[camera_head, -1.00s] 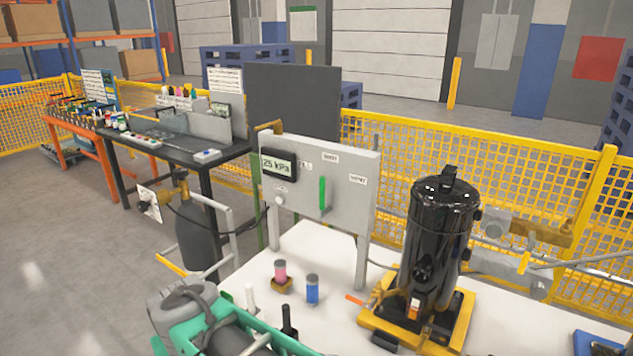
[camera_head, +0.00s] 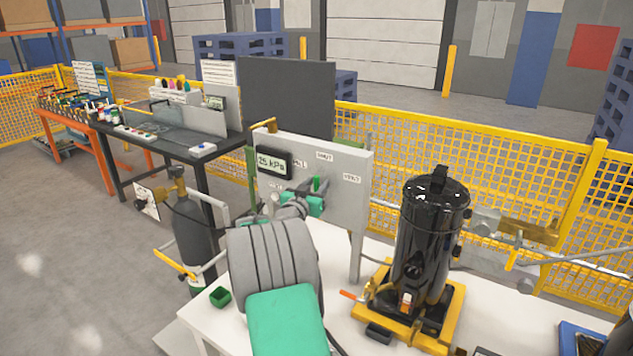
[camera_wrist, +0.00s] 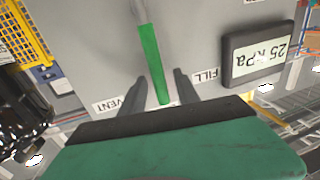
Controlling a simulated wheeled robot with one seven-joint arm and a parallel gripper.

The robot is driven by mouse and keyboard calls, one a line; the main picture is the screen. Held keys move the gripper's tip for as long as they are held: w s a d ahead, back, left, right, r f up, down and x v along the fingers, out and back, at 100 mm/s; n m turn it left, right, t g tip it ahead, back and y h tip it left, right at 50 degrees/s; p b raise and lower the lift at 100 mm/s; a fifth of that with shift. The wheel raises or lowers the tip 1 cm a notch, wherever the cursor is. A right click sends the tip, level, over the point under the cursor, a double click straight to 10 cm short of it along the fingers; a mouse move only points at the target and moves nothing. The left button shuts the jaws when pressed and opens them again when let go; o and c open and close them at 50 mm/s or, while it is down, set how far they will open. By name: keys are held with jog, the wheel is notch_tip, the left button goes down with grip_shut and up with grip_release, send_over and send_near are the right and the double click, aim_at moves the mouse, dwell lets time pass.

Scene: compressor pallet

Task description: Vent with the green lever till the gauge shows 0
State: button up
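The green lever (camera_wrist: 151,58) on the grey panel (camera_head: 338,172) points up toward the SHUT label, between FILL and VENT. In the head view only its upper part (camera_head: 316,184) shows above my gripper. The gauge (camera_head: 272,162) reads 25 kPa; it also shows upside down in the wrist view (camera_wrist: 258,54). My gripper (camera_wrist: 164,80) is at the panel, with one finger on each side of the lever's handle. The fingers are open, with gaps visible beside the lever. In the head view my arm hides much of the gripper (camera_head: 303,204).
A black cylinder (camera_head: 430,235) on a yellow base stands right of the panel on the white table (camera_head: 340,325). A gas bottle (camera_head: 192,235) stands left of the table.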

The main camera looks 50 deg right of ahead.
jog(key=shift+w+d, duration=0.1)
jog(key=shift+d, duration=0.05)
grip_shut()
dwell(1.4)
